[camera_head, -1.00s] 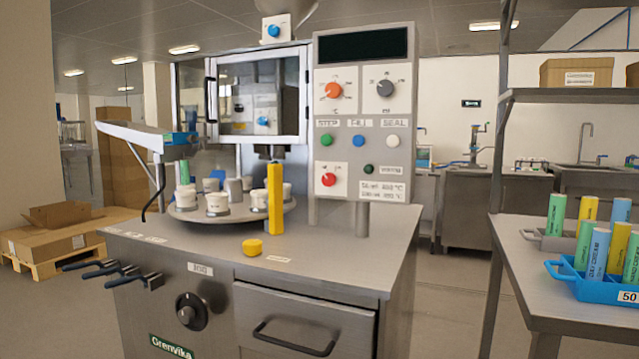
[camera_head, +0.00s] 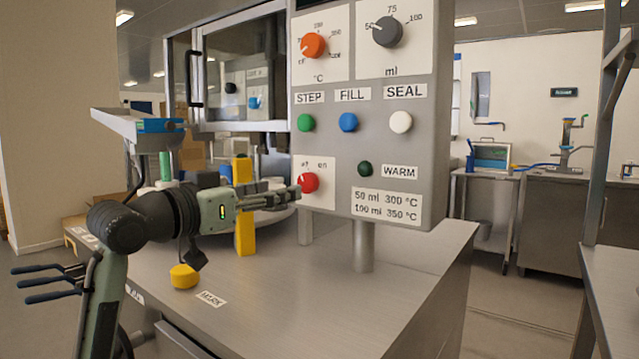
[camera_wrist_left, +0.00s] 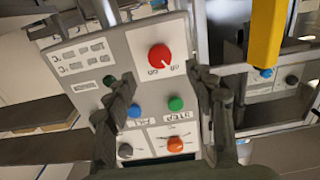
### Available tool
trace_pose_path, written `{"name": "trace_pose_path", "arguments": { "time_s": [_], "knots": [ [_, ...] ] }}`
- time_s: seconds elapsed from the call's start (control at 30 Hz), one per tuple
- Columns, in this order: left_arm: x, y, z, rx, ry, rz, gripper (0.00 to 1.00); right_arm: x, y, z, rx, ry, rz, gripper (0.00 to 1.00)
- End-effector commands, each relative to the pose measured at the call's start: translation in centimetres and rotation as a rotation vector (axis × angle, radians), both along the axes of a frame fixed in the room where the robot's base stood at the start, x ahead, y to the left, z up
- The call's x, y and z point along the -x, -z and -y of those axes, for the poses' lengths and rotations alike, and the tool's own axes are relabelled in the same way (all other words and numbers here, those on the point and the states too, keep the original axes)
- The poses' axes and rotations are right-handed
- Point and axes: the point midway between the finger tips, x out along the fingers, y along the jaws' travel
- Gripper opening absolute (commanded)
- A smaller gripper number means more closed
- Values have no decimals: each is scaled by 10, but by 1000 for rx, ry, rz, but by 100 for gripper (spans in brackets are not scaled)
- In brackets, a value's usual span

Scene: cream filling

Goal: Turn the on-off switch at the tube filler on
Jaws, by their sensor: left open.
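The on-off switch is a red knob (camera_head: 308,182) on a white plate low on the tube filler's grey control panel (camera_head: 428,120). Its white mark points to the upper left, toward the left of its two labels. The red knob also shows in the left wrist view (camera_wrist_left: 160,57), upside down. My left gripper (camera_head: 297,190) is at the knob, its fingers pointing right toward it. In the left wrist view the gripper (camera_wrist_left: 162,76) is open, with a finger on each side of the knob. I cannot tell whether they touch it. My right gripper is not in view.
Above the switch are green (camera_head: 306,122), blue (camera_head: 348,122) and white (camera_head: 401,122) buttons and two dials. A dark green lamp (camera_head: 365,168) sits beside WARM. The front right worktop is clear.

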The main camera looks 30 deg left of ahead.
Motion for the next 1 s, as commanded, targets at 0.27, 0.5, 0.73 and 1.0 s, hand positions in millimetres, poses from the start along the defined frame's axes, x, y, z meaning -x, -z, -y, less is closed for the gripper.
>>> {"name": "trace_pose_path", "arguments": {
  "time_s": [0.27,0.5,0.73,1.0],
  "knots": [
    [-39,-1,3,4,2,1,55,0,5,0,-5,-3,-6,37],
    [-69,0,6,3,2,0,55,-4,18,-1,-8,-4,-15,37],
    [-76,0,6,0,0,-1,55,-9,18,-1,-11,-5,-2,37],
    [-76,1,6,0,1,-1,37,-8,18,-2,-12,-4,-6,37]
  ]
}}
